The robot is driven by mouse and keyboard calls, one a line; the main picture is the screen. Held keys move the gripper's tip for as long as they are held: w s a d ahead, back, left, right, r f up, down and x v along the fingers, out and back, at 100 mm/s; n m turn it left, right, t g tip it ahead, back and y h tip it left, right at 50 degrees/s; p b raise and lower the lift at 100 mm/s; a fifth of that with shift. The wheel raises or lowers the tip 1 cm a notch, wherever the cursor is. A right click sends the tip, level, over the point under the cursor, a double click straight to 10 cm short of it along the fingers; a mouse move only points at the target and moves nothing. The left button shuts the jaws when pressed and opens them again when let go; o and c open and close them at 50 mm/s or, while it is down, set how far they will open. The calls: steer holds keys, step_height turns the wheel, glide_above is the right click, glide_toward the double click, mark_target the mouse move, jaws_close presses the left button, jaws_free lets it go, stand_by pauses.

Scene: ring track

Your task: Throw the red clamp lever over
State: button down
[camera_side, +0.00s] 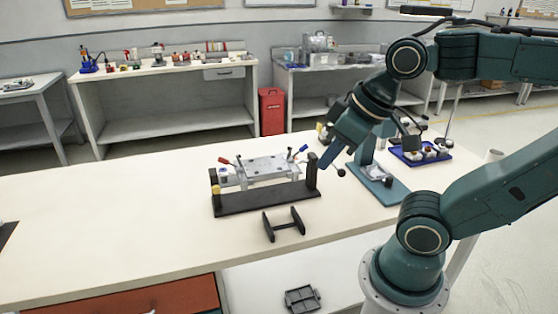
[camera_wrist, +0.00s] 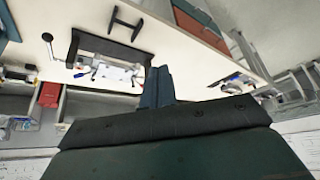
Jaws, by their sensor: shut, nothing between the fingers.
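The red clamp lever (camera_side: 225,161) stands tilted at the left end of a grey metal plate fixture (camera_side: 262,167) in the side view. A blue lever (camera_side: 302,150) is at the fixture's right end. The fixture sits behind a black base bar (camera_side: 265,198) with upright ends. My gripper (camera_side: 324,167) is shut and empty, pointing down at the right end of the fixture, well to the right of the red lever. In the wrist view my fingers (camera_wrist: 157,74) are together, and the fixture (camera_wrist: 112,76) lies to their left; the red lever is too small to make out there.
A black H-shaped stand (camera_side: 284,224) lies in front of the fixture. A teal press-like stand (camera_side: 378,183) and a blue tray (camera_side: 420,154) with small parts are to the right. A red bin (camera_side: 271,111) stands on the floor behind.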

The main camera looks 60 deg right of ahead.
steer(key=c, duration=1.6)
jaws_free()
steer(key=shift+o, duration=1.1)
steer(key=shift+w+r, duration=0.2)
steer(key=shift+w, duration=0.05)
steer(key=w+d+r+n+g+h, duration=0.1)
steer(key=w+d+r+n, duration=0.1)
steer(key=w, duration=0.6)
steer(key=w+d+r+n+g, duration=0.1)
steer(key=w+d+r+n, duration=0.15)
steer(key=w, duration=0.65)
steer(key=w+d+f+n+g, duration=0.1)
steer(key=w+d+f, duration=0.2)
steer(key=w, duration=0.5)
steer(key=w+d+f+n+g, duration=0.1)
steer(key=w+d+f+n, duration=0.1)
steer(key=w, duration=0.6)
step_height(320, 180, down, 2)
steer(key=shift+d+f, duration=0.2)
steer(key=shift+d, duration=0.55)
